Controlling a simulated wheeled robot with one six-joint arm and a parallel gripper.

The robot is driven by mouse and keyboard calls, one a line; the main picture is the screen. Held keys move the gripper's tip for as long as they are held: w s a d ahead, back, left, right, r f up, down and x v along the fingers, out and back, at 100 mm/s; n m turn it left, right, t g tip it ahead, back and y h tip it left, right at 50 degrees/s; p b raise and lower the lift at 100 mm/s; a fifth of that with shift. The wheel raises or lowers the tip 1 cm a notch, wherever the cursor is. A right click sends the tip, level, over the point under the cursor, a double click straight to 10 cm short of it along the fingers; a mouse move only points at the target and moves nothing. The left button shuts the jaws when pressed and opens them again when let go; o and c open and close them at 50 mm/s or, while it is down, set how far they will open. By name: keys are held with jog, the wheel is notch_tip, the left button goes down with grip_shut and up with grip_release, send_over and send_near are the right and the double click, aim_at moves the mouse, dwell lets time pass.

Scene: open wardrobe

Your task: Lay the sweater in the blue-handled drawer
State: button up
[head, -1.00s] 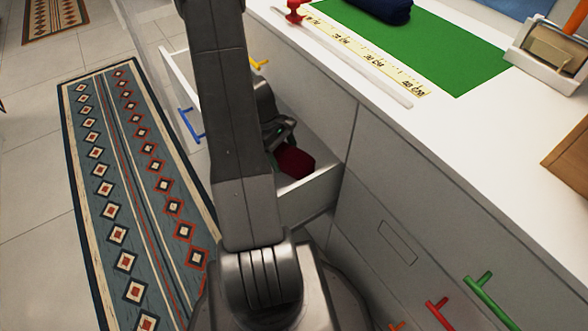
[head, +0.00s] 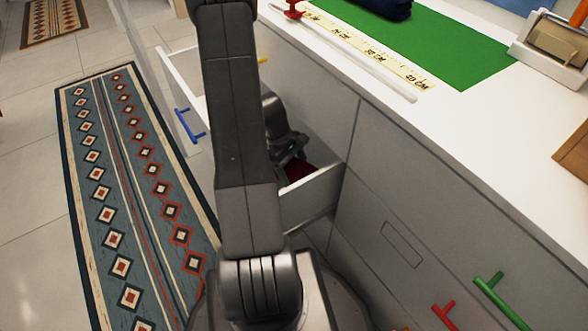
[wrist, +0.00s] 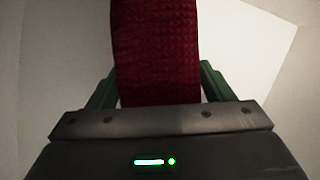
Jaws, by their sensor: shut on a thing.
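The sweater is a dark red knitted bundle (wrist: 155,45) between the green fingers of my gripper (wrist: 158,85) in the wrist view. In the head view a small part of the sweater (head: 300,172) shows inside the open drawer (head: 312,197), low behind its near wall. The drawer has a blue handle (head: 189,125) on its front and pale walls. My gripper (head: 291,163) is shut on the sweater and reaches down into the drawer. My arm hides part of the drawer, and I cannot tell whether the sweater touches its floor.
The white counter (head: 440,125) beside the drawer holds a green mat (head: 440,50), a ruler (head: 365,50), a white rod and a dark blue rolled item. Closed fronts with red (head: 444,314) and green (head: 498,300) handles lie at the lower right. A patterned rug (head: 130,190) covers the floor at left.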

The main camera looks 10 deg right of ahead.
jog(key=shift+f+b, duration=0.3)
jog(key=shift+f, duration=0.15)
jog(key=o, duration=1.1)
jog(key=shift+c, duration=0.2)
jog(key=shift+r+p, duration=0.55)
jog(key=shift+r, duration=0.1)
jog(key=p+v, duration=0.2)
jog(key=v, duration=0.5)
jog(key=shift+w+a+r+p, duration=0.1)
jog(key=shift+r+p, duration=0.1)
jog(key=shift+p, duration=0.2)
jog(key=shift+o, duration=0.4)
